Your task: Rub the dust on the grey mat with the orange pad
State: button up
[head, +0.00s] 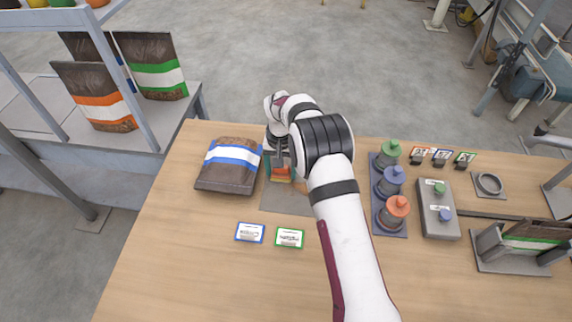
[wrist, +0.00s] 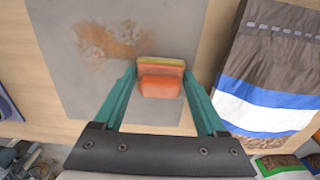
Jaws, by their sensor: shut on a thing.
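The grey mat (wrist: 85,75) lies flat on the wooden table; in the head view its front part (head: 287,199) shows beside my arm. A brown dust patch (wrist: 115,40) lies on the mat, beyond and to the left of the pad in the wrist view. My gripper (wrist: 160,80) is shut on the orange pad (wrist: 160,87), which has a yellowish layer along its far edge. The pad is over the mat, next to the dust; I cannot tell whether it touches the mat. In the head view the pad (head: 281,173) shows partly below my gripper (head: 280,160), and my arm hides the dust.
A bag with a blue and white band (head: 231,166) lies close left of the mat. Two cards, blue-edged (head: 250,232) and green-edged (head: 289,238), lie in front. A rack of capped bottles (head: 389,231) stands to the right. The table's front left is clear.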

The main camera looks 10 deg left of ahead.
jog(key=shift+s+d, duration=0.25)
jog(key=shift+d, duration=5.3)
jog(key=shift+s+d, duration=0.15)
jog(key=shift+s, duration=0.8)
jog(key=shift+a, duration=5.65)
notch_tip(320, 180, up, 8)
jog(key=shift+r, duration=0.15)
